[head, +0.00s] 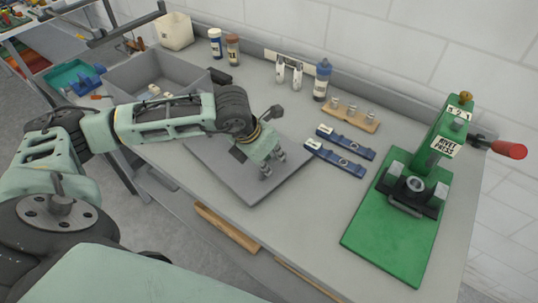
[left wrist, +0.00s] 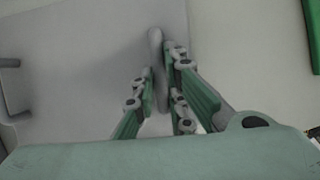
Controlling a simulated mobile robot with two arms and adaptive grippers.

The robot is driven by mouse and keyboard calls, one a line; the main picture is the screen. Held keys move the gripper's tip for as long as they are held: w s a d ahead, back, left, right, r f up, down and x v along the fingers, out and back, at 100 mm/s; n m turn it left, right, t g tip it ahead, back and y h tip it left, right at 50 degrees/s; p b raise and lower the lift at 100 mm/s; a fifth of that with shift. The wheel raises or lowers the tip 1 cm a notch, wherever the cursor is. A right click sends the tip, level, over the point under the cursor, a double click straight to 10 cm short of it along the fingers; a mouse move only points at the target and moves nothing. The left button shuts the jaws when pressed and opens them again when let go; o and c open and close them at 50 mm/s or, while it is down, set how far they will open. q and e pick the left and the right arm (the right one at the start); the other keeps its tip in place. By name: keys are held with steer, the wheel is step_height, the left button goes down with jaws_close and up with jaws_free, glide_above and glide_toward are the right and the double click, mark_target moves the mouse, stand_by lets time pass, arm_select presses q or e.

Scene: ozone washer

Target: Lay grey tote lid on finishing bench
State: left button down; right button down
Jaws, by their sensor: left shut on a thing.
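The grey tote lid (head: 245,188) is level over the finishing bench (head: 312,205), near its front edge; I cannot tell whether its whole underside touches the top. It fills much of the left wrist view (left wrist: 80,60). My left gripper (head: 272,166) comes down over the right part of the lid. In the left wrist view its fingers (left wrist: 162,72) are shut on the lid's raised grey handle (left wrist: 156,48). My right gripper is not in view.
A grey tote (head: 190,68) with small parts stands behind my forearm. Two blue strips (head: 346,143) lie right of the lid, with a wooden holder (head: 350,116) and bottles (head: 322,80) behind. A green rivet press (head: 390,225) occupies the right end.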

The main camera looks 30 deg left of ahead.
arm_select(q)
steer(key=shift+f, duration=0.15)
steer(key=shift+f, duration=0.15)
stand_by(0.4)
steer(key=shift+s+f+b, duration=0.1)
steer(key=shift+f+b, duration=0.35)
steer(key=shift+b, duration=0.2)
steer(key=shift+s+f+b, duration=0.35)
steer(key=shift+f+b, duration=0.2)
steer(key=shift+b, duration=0.05)
steer(key=c, duration=2.3)
jaws_free()
steer(key=o, duration=0.6)
steer(key=shift+w+f, duration=0.1)
steer(key=shift+w, duration=0.25)
steer(key=shift+r, duration=0.2)
